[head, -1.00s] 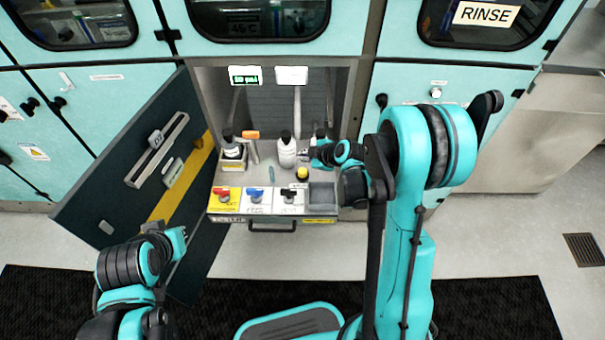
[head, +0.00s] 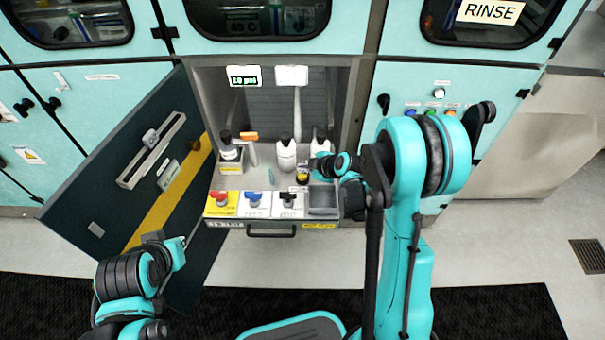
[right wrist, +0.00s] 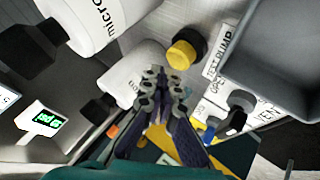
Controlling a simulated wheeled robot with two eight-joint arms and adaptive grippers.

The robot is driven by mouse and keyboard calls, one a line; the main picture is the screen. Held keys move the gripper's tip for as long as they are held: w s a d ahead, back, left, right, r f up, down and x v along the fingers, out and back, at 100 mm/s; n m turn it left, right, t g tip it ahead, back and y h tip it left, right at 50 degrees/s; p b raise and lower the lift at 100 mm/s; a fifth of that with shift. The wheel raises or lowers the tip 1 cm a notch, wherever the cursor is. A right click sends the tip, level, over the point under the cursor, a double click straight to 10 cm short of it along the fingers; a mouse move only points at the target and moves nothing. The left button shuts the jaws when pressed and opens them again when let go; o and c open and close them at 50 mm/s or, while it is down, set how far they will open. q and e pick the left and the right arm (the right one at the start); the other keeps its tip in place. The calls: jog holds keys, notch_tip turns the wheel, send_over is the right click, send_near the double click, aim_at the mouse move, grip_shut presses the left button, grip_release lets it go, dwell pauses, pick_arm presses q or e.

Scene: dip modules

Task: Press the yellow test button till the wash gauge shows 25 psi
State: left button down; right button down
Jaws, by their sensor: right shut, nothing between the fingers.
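The yellow test button (head: 303,178) sits near the right side of the pull-out shelf, behind the valve row. In the right wrist view its round yellow cap (right wrist: 182,54) stands on a dark base beside a TEST PUMP label. My right gripper (head: 316,165) is shut and empty, with its tips close to the button. In the wrist view the tips (right wrist: 158,76) appear just beside the cap; I cannot tell whether they touch. The gauge display (head: 243,76) appears to read 10 psi in green digits. My left gripper (head: 172,243) is low at the left; its jaws are unclear.
White bottles (head: 286,155) stand on the shelf behind the button. Red, blue and black valves (head: 254,197) line the front, with a grey bin (head: 323,200) at their right. An open dark door (head: 125,190) blocks the left side.

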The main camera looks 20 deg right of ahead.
aim_at(304, 175)
dwell(0.8)
jog(key=shift+f, duration=0.45)
jog(key=shift+f, duration=0.6)
dwell(0.6)
jog(key=shift+r, duration=0.1)
jog(key=shift+r+p, duration=0.55)
jog(key=shift+r, duration=0.4)
jog(key=shift+r+p, duration=1.75)
jog(key=shift+r, duration=0.8)
